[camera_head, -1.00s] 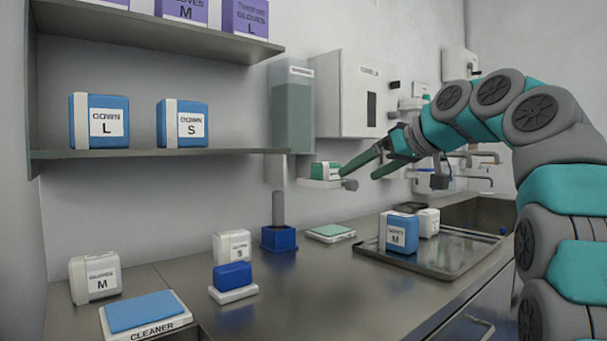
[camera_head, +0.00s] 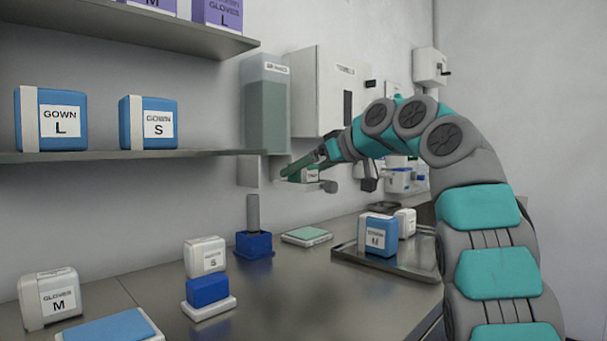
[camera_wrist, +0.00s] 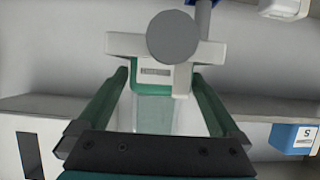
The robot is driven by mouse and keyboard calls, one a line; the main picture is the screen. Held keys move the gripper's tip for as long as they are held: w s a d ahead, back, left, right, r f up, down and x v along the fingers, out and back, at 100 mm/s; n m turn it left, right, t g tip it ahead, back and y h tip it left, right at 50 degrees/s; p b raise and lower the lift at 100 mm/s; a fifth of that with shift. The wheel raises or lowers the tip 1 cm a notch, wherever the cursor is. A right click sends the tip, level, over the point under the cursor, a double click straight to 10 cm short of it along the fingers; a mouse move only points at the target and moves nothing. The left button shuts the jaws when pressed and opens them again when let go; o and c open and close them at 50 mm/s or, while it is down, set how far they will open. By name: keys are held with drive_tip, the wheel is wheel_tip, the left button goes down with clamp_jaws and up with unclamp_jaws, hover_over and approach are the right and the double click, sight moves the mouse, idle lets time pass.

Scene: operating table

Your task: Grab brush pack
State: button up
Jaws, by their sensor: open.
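A small green box with a white label (camera_head: 311,175) sits in a white bracket (camera_head: 328,186) with a round grey knob, low on the wall. Its lettering is too small to read, so I cannot confirm that it is the brush pack. My gripper (camera_head: 304,167) is at this box, with one finger showing along its left side. In the wrist view, my gripper (camera_wrist: 160,76) is open. Its two green fingers stand on either side of the labelled box (camera_wrist: 155,73), with gaps showing; I see no grip. The grey knob (camera_wrist: 174,38) covers part of the bracket.
A translucent dispenser (camera_head: 266,110) and a white wall box (camera_head: 318,90) hang close by. The counter below holds a flat green pack (camera_head: 306,235), a blue holder (camera_head: 253,244), a blue block (camera_head: 208,290) and a metal tray (camera_head: 400,265) with a blue box.

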drive_tip(key=shift+w+a+f, duration=0.1)
drive_tip(key=shift+w+a, duration=0.1)
drive_tip(key=shift+a, duration=0.05)
drive_tip(key=c, duration=1.2)
